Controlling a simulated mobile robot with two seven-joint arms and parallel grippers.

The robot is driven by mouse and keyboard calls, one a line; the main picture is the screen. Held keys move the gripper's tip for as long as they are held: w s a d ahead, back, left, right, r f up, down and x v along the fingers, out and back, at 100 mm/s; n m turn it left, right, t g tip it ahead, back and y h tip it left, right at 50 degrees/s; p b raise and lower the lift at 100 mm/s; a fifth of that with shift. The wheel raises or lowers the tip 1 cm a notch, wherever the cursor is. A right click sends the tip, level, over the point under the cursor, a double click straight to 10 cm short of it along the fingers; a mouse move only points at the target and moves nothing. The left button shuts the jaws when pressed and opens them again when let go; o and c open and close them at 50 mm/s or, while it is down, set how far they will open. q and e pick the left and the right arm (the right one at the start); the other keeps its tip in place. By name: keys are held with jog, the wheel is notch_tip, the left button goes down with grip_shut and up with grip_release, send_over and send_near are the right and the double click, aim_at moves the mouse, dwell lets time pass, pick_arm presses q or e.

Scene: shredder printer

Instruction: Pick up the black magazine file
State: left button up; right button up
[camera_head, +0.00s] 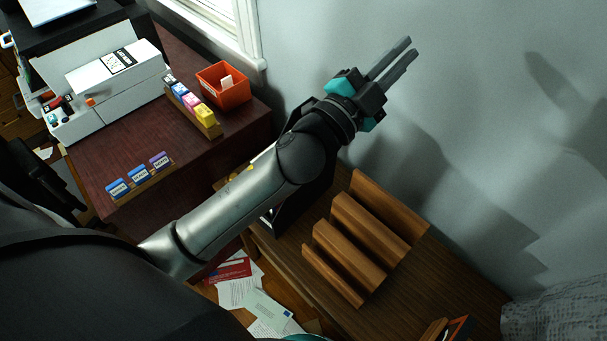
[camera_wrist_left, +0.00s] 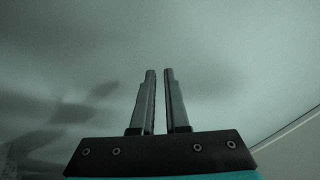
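A black box-like object (camera_head: 299,212), likely the black magazine file, stands on the wooden surface beside the brown slotted rack. My left forearm crosses in front of it and hides much of it. My left gripper (camera_head: 411,48) is up and to the right of it, near the grey wall, pointing away from it. In the left wrist view its two fingers (camera_wrist_left: 160,72) are a little apart with nothing between them, and only wall shows beyond. My right gripper is not seen.
A brown wooden rack (camera_head: 345,245) is on the lower wooden surface (camera_head: 470,285). The dark red desk (camera_head: 140,140) holds a white printer (camera_head: 110,85), ink boxes (camera_head: 193,104) and an orange bin (camera_head: 224,86). Papers (camera_head: 265,310) lie below. The wall is close to my left gripper.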

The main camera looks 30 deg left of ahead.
pick_arm(q)
jog(key=s+d+r+m+g+h, duration=0.2)
jog(key=d+r+m+g+h, duration=0.15)
jog(key=d+m+h, duration=0.4)
jog(key=s+d+f+m+g+h, duration=0.1)
jog(key=s+d+f+m+g, duration=0.15)
jog(key=m+g, duration=0.55)
jog(key=s+d+f+m+g, duration=0.2)
jog(key=d+f+m+g, duration=0.1)
jog(key=m+g, duration=0.5)
jog(key=w+a+f+m+y, duration=0.3)
jog(key=a+f+m+y, duration=0.1)
jog(key=a+f+y, duration=0.6)
jog(key=w+a+r+n+y, duration=0.2)
jog(key=a+y, duration=0.4)
jog(key=a, duration=1)
jog(key=shift+g, duration=0.25)
notch_tip(320, 180, down, 10)
jog(key=shift+r+p, duration=0.2)
jog(key=shift+p, duration=0.1)
jog(key=shift+w+d+f, duration=0.1)
jog(key=shift+w+f, duration=0.05)
jog(key=shift+f, duration=1.2)
jog(key=shift+w+d+f, duration=0.1)
jog(key=shift+f, duration=1.2)
